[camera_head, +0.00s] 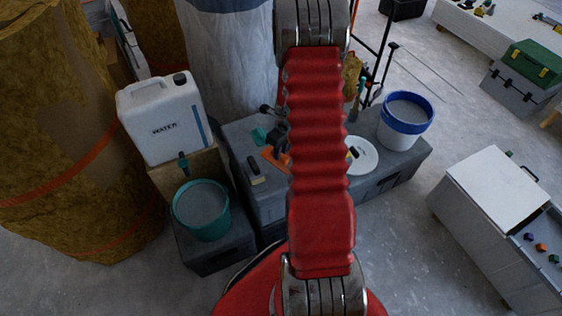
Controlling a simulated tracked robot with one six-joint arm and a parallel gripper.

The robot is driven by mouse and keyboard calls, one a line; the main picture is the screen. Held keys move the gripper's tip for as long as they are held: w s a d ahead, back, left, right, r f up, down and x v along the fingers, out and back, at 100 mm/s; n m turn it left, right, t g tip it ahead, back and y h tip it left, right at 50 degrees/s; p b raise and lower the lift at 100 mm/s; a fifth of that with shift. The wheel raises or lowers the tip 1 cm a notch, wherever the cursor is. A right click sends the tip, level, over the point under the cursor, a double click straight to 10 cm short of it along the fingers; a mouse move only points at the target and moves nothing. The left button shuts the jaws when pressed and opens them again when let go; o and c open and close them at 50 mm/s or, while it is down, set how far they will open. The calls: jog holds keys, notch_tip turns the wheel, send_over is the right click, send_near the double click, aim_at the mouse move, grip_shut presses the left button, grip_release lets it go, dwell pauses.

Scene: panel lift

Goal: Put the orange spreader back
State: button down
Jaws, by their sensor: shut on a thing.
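The orange spreader (274,160) shows just left of my red arm, over the grey bench top (241,133). My gripper (281,146) is small and dark, and my arm hides part of it. It is shut on the orange spreader. The arm also hides part of the spreader, and I cannot tell how far it is from the bench top. A teal thing (259,135) shows close to the gripper's left side.
A white plate-like disc (361,155) and a white and blue bucket (405,119) stand on the bench's right part. A white water canister (165,118) and a teal bucket (202,208) stand to the left. A white-topped cabinet (497,187) is at right, with clear floor between.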

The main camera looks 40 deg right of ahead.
aim_at(280, 161)
jog(key=shift+f, duration=1.15)
jog(key=shift+f, duration=1.9)
jog(key=c, duration=1.6)
grip_release()
jog(key=r, duration=0.4)
jog(key=s+r, duration=0.1)
jog(key=r, duration=0.7)
jog(key=shift+s+d, duration=0.1)
jog(key=shift+s, duration=0.25)
